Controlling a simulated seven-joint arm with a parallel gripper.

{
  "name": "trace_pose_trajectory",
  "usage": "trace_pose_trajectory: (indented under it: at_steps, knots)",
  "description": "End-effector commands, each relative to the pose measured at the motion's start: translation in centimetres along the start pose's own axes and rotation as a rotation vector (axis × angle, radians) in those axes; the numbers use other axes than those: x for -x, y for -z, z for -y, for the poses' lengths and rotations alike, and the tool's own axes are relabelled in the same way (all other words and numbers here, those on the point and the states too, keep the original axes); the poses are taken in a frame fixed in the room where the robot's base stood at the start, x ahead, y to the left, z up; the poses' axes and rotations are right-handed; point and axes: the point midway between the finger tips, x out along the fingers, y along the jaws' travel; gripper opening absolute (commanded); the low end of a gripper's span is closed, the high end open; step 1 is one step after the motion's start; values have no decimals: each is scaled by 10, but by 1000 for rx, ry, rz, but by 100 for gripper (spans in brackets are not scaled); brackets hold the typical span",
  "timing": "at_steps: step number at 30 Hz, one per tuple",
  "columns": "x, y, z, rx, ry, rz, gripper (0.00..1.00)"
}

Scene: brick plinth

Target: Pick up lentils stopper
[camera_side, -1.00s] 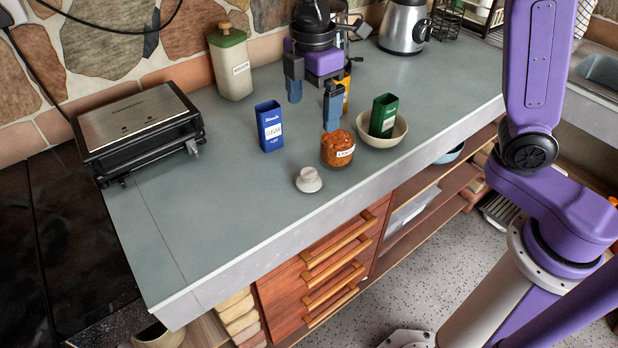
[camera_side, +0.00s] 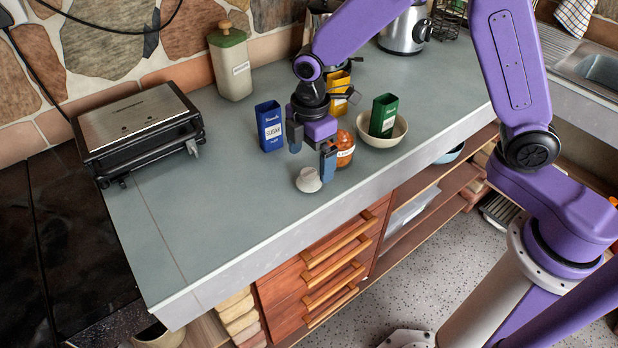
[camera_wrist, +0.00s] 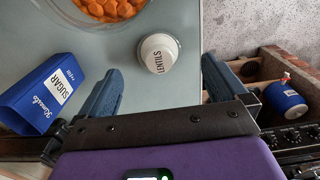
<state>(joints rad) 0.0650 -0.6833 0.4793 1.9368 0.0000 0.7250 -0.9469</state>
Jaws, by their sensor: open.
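The lentils stopper (camera_side: 308,180) is a small whitish knob lying on the counter near its front edge. In the wrist view its round top (camera_wrist: 159,53) reads LENTILS. My gripper (camera_side: 311,156) is just above and behind the stopper, its jaws open and empty. In the wrist view the stopper lies ahead of the gap between the blue fingers (camera_wrist: 160,84), apart from both. The jar of orange lentils (camera_side: 345,150) stands behind and right of the stopper, partly hidden by my gripper. In the wrist view the jar (camera_wrist: 105,8) is cut off by the top edge.
A blue sugar box (camera_side: 269,127) stands left of my gripper and also shows in the wrist view (camera_wrist: 38,98). A bowl (camera_side: 394,134) holding a green box (camera_side: 383,115) is to the right. A yellow box (camera_side: 338,90) stands behind. The counter front-left of the stopper is clear.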

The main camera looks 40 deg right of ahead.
Motion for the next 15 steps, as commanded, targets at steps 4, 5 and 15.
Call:
trace_pose_trajectory:
  at_steps: [4,5,15]
  knots:
    - [-21,1,0,0,4,3,99]
    - [-25,2,0,0,5,3,99]
    - [-48,2,-1,0,0,0,99]
